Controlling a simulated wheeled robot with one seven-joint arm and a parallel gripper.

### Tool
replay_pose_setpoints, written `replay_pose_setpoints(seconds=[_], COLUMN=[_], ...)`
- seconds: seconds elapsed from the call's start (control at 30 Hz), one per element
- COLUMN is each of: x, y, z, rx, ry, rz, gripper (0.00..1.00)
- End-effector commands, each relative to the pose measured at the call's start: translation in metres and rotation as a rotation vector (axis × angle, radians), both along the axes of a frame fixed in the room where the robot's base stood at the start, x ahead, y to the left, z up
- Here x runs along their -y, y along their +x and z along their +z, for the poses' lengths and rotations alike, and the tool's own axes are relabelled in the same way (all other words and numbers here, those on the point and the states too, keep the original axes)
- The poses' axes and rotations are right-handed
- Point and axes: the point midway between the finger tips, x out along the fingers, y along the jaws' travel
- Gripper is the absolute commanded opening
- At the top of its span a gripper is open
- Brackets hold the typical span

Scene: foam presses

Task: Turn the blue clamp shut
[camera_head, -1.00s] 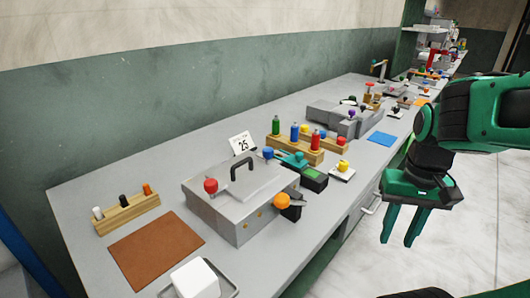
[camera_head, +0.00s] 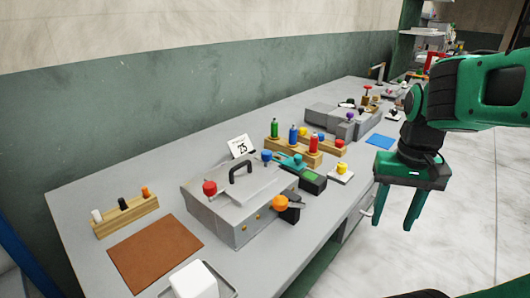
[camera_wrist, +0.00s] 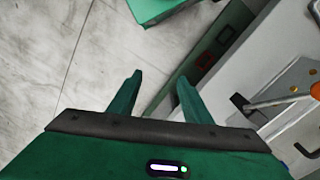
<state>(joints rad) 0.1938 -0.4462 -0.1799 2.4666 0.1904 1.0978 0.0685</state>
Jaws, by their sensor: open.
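The grey foam press (camera_head: 225,222) stands on the bench with its lid down and a black handle on top. A blue knob (camera_head: 267,155), apparently the blue clamp's, shows at the far end of the press; its lever is too small to read. A red knob (camera_head: 209,188) is at the near left and an orange knob (camera_head: 280,202) at the front right. My gripper (camera_head: 393,225) is open and empty, pointing down over the floor beyond the bench's right edge, well apart from the press. The wrist view also shows its open fingers (camera_wrist: 159,76).
A wooden block with red, blue and green bottles (camera_head: 291,145) stands behind the press, near a yellow-knobbed item (camera_head: 341,168). A brown mat (camera_head: 155,248) and white block (camera_head: 198,281) lie in front. A second grey press (camera_head: 333,118) stands farther back. The floor at right is clear.

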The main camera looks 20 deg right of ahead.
Motion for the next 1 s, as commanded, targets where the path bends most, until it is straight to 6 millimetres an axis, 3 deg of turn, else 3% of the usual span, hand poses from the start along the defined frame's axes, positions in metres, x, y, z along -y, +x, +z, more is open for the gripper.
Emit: replay_pose_setpoints(seconds=[0.13, 0.27, 0.4, 0.6, 0.8, 1.0], x=[-0.006, -0.026, -0.062, -0.125, -0.167, -0.176], y=[0.076, 0.144, 0.214, 0.296, 0.334, 0.341], z=[0.040, 0.070, 0.096, 0.119, 0.128, 0.123], rx=[-0.005, -0.002, 0.005, 0.012, 0.009, 0.006], ry=[-0.030, -0.044, -0.044, -0.019, 0.006, 0.011], rz=[-0.046, -0.093, -0.142, -0.204, -0.246, -0.258], gripper=[0.45, 0.45, 0.45, 0.45, 0.45, 0.45])
